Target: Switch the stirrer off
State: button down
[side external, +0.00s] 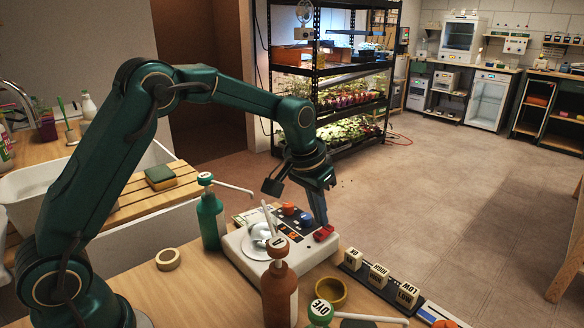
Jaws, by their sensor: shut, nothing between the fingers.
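The stirrer (238,246) is a white box with a pale round plate on top and a dark panel with orange and blue knobs. A red switch (324,233) sits at its right end. The switch's exact position, on or off, is too small to tell. My gripper (321,221) points down with its fingers shut and empty, the tips right at the red switch. I cannot tell whether they touch it. A white glossy item (262,232) lies on the stirrer's plate, partly hidden by the brown bottle's spout.
A green pump bottle (209,222) stands left of the stirrer, and a brown pump bottle (279,295) stands in front. A small yellow bowl (330,293), a tape roll (168,259) and labelled blocks (378,275) are nearby. A DYE-capped bottle (320,311) is at the front edge.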

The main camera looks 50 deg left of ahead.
aim_at(318, 235)
jog(key=shift+r, duration=2.25)
jog(key=s+r+t, duration=0.3)
jog(key=s+r, duration=0.7)
jog(key=s+f, duration=0.3)
jog(key=s, duration=0.4)
jog(key=s+d+f, duration=0.1)
jog(key=s+f, duration=0.3)
jog(key=s, duration=0.3)
jog(key=shift+g, duration=0.4)
